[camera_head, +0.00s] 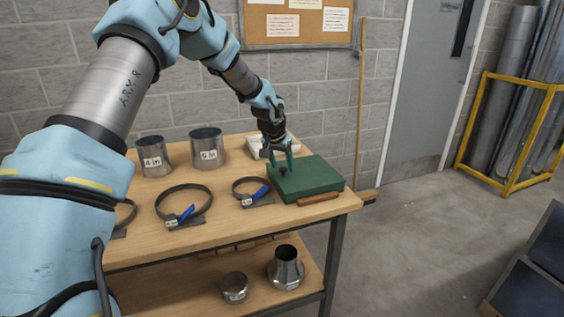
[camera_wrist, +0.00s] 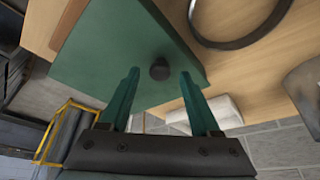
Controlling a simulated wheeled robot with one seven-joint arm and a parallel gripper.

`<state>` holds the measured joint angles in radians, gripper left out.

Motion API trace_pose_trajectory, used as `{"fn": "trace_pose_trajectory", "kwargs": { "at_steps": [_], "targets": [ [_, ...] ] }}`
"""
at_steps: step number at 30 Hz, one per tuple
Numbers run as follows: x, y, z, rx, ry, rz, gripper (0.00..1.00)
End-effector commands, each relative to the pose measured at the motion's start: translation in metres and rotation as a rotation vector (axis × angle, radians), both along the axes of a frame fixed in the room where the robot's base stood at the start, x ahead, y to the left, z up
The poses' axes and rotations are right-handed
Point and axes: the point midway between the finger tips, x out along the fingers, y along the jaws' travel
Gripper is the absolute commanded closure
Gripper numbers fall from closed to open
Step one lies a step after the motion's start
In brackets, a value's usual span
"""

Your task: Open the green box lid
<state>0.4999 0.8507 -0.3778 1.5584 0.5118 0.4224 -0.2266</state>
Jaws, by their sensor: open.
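The green box (camera_head: 312,181) sits at the right end of the wooden table with its lid closed. A dark round knob (camera_wrist: 159,69) stands on the green lid (camera_wrist: 110,50) in the wrist view. My gripper (camera_head: 282,170) is above the left part of the lid, pointing down. In the wrist view its two green fingers (camera_wrist: 158,82) are apart, one on each side of the knob, with the knob near or just beyond the fingertips. I cannot tell whether the fingers touch the lid or knob.
Clamp rings with blue handles (camera_head: 180,215) and two labelled metal cylinders (camera_head: 206,150) stand on the table (camera_head: 222,222) left of the box. A brown bar (camera_head: 319,198) lies before the box. A white object (camera_head: 257,147) is behind it.

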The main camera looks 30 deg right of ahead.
Motion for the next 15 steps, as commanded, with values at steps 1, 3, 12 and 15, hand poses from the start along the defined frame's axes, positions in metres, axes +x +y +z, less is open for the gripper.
{"fn": "trace_pose_trajectory", "kwargs": {
  "at_steps": [1,3,12,15],
  "targets": [
    [0.0003,-0.0011,-0.0018,0.0,0.0,-0.001,0.37],
    [0.001,-0.0019,-0.0037,-0.001,-0.001,-0.001,0.37],
    [0.0013,-0.0018,-0.0046,-0.001,-0.001,-0.001,0.42],
    [0.0012,-0.0017,-0.0045,-0.001,-0.001,-0.001,0.53]
  ]
}}
